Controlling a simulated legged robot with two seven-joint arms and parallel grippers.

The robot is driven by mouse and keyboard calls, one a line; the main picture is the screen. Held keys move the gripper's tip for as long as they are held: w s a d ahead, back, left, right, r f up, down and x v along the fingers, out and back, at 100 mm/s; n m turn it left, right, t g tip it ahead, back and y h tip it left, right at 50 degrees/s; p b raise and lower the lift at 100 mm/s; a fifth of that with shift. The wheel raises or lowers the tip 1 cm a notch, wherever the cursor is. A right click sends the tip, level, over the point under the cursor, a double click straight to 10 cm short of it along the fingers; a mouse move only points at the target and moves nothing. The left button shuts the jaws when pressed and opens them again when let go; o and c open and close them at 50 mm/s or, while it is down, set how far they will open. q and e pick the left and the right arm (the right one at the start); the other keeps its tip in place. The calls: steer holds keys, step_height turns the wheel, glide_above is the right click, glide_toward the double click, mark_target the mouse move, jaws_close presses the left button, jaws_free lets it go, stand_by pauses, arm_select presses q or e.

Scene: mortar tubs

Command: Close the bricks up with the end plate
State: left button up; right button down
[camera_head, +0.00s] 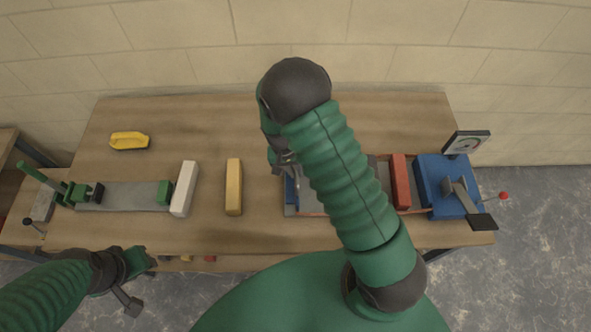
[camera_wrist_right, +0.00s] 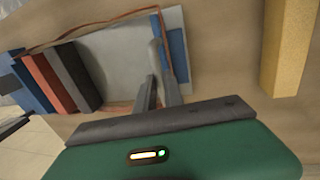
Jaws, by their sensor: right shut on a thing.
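My right gripper (camera_head: 283,168) is over the left end of a shallow tray. It is shut on the blue end plate (camera_head: 289,190), which stands at that end; the plate also shows beside the fingers in the right wrist view (camera_wrist_right: 176,55). A red brick (camera_head: 400,180) and a dark brick (camera_wrist_right: 75,75) stand side by side at the tray's other end, against a blue block. Bare grey tray floor (camera_wrist_right: 115,55) lies between the bricks and the plate. My right arm hides much of the tray in the head view. My left gripper (camera_head: 140,268) is low at the table's front left; its jaws are unclear.
A yellow bar (camera_head: 233,187) and a white bar (camera_head: 184,188) lie left of the tray. A green clamp fixture (camera_head: 120,195) is further left, with a yellow handled tool (camera_head: 129,140) behind it. A blue unit with a dial (camera_head: 445,185) stands at the right end.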

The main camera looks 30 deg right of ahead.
steer(key=shift+s, duration=0.25)
steer(key=s+d, duration=0.5)
steer(key=d, duration=0.4)
steer(key=s+d, duration=0.6)
steer(key=d, duration=0.3)
steer(key=shift+s+a+f, duration=0.1)
steer(key=c, duration=1.6)
jaws_free()
steer(key=shift+o, duration=0.7)
steer(key=shift+r, duration=0.2)
step_height(320, 180, up, 16)
steer(key=w+a+b, duration=0.1)
steer(key=w+a, duration=0.1)
steer(key=a, duration=0.1)
steer(key=shift+r, duration=0.2)
